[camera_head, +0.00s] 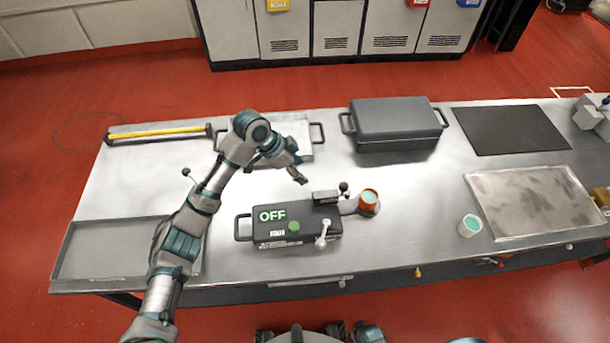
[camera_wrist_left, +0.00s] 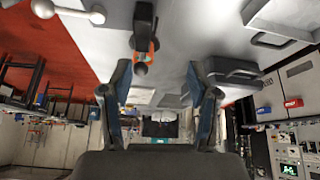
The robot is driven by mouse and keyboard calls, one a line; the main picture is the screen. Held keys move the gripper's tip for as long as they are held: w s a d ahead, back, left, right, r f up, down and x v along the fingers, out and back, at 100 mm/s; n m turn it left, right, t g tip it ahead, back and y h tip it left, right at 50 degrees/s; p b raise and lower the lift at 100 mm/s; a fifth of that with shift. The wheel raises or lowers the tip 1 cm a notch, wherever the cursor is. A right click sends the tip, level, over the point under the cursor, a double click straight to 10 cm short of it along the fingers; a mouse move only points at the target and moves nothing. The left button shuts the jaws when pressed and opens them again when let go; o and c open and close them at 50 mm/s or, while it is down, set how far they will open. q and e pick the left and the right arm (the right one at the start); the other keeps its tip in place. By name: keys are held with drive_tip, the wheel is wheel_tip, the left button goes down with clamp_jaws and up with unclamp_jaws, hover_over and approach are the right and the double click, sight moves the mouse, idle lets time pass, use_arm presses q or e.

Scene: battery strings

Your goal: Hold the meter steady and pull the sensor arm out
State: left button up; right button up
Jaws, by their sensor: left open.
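The meter (camera_head: 272,228) is a dark grey box with a green "OFF" display and a green button, lying on the metal table. It has a handle on its left side and a white ball-ended lever (camera_head: 322,237) at its front. A dark bar with a black knob (camera_head: 328,196), possibly the sensor arm, shows at its back right. My left gripper (camera_head: 299,177) is open and empty, above and behind the meter. In the left wrist view the open fingers (camera_wrist_left: 158,74) hold nothing. My right gripper is not in view.
A dark grey case (camera_head: 396,122) and a lighter case (camera_head: 296,133) stand behind the meter. A shallow tray (camera_head: 105,250) is at the front left. A white cup (camera_head: 469,226) and a metal plate (camera_head: 530,200) are at the right.

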sight(319, 194)
use_arm(q)
drive_tip(key=shift+m+y, duration=0.6)
drive_tip(key=s+x, duration=0.1)
drive_tip(key=x, duration=0.7)
drive_tip(key=s+d+x, duration=0.1)
drive_tip(key=x, duration=0.4)
drive_tip(key=shift+s, duration=0.4)
drive_tip(key=shift+d, duration=0.15)
clamp_jaws()
drive_tip(key=c, duration=0.9)
unclamp_jaws()
clamp_jaws()
